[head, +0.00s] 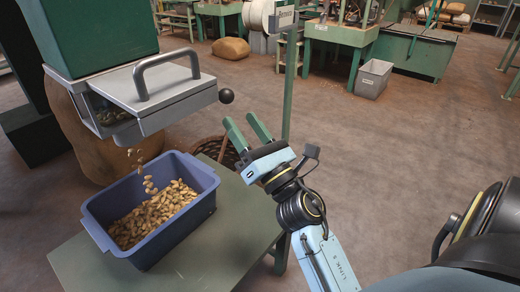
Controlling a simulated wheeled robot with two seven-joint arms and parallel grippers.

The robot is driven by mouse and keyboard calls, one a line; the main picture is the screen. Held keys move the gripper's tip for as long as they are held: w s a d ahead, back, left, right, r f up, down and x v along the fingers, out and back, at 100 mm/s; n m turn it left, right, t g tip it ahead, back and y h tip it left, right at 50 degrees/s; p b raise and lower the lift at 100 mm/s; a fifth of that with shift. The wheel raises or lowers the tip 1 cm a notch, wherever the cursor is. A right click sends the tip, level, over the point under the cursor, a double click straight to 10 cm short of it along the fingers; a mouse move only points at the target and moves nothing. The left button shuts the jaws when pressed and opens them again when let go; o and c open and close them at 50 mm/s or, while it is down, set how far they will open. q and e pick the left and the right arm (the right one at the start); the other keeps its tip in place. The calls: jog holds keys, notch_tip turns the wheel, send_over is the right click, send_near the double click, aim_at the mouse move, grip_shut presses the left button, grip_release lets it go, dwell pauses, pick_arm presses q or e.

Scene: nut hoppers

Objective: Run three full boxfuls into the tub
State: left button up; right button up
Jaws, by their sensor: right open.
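A blue tub (205,183) stands on a green table (215,255) and holds a layer of nuts (155,215). Above it hangs a grey metal measuring box (160,115) with a bar handle (165,72) on top, below a green hopper (90,35). A few nuts (138,160) fall from under the box into the tub. A black ball knob (226,96) sticks out at the box's right. My right gripper (239,119) is open and empty, just below and right of the knob, apart from it. My left gripper is out of view.
A wicker basket (218,151) stands on the floor behind the table, and a large sack (85,150) is behind the tub. A green post (289,90) with a sign rises behind my right gripper. The floor to the right is clear up to a grey bin (373,78).

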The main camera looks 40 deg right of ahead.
jog(key=v, duration=0.6)
jog(key=shift+o, duration=0.2)
dwell(0.8)
